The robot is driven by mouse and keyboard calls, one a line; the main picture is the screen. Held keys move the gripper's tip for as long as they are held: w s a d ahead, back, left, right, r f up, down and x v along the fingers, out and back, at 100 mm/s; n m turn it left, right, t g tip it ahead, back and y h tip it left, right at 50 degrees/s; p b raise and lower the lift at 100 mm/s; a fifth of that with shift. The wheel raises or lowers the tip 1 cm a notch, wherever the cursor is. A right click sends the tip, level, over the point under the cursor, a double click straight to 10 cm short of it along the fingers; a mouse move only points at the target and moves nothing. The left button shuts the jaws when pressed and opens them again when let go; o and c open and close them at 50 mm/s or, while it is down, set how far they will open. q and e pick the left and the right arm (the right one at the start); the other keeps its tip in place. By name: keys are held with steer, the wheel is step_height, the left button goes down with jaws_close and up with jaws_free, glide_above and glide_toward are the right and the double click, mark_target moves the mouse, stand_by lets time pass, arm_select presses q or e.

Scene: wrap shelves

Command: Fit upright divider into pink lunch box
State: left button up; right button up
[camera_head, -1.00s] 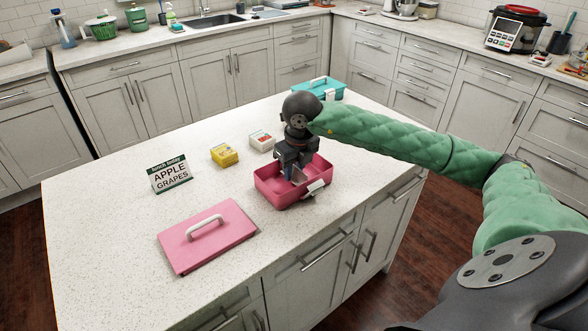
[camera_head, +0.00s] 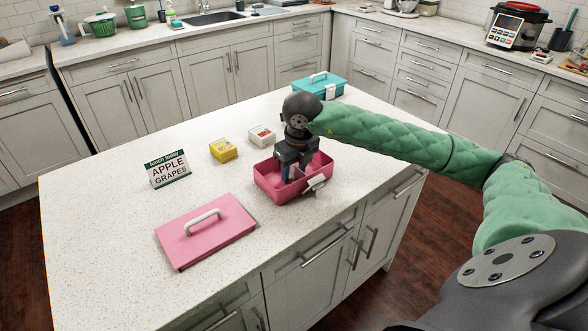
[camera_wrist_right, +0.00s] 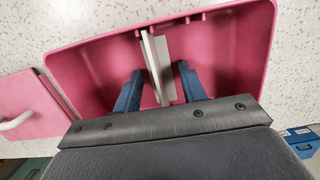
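The open pink lunch box (camera_head: 267,183) sits on the island near its right edge, with its latch side toward the front right. The light grey divider (camera_wrist_right: 157,68) stands upright inside the pink box in the right wrist view, crossing its middle. My right gripper (camera_head: 298,178) reaches down into the box from above. Its two blue fingers, also in the right wrist view (camera_wrist_right: 160,88), are open, one on each side of the divider, with visible gaps. Whether the divider's lower edge is fully seated cannot be told. My left gripper is not in view.
The pink lid (camera_head: 206,232) with a white handle lies to the front left. An apple-grapes sign (camera_head: 168,170), a yellow box (camera_head: 223,150) and a white box (camera_head: 261,137) stand behind. A teal lunch box (camera_head: 320,86) is at the back.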

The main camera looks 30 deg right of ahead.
steer(key=shift+o, duration=0.6)
steer(key=shift+r, duration=0.25)
steer(key=r, duration=0.2)
steer(key=r+b, duration=0.1)
steer(key=r, duration=0.1)
steer(key=s+r, duration=0.1)
steer(key=r, duration=0.2)
steer(key=shift+r+b, duration=0.1)
steer(key=shift+b, duration=0.2)
steer(key=shift+r, duration=0.1)
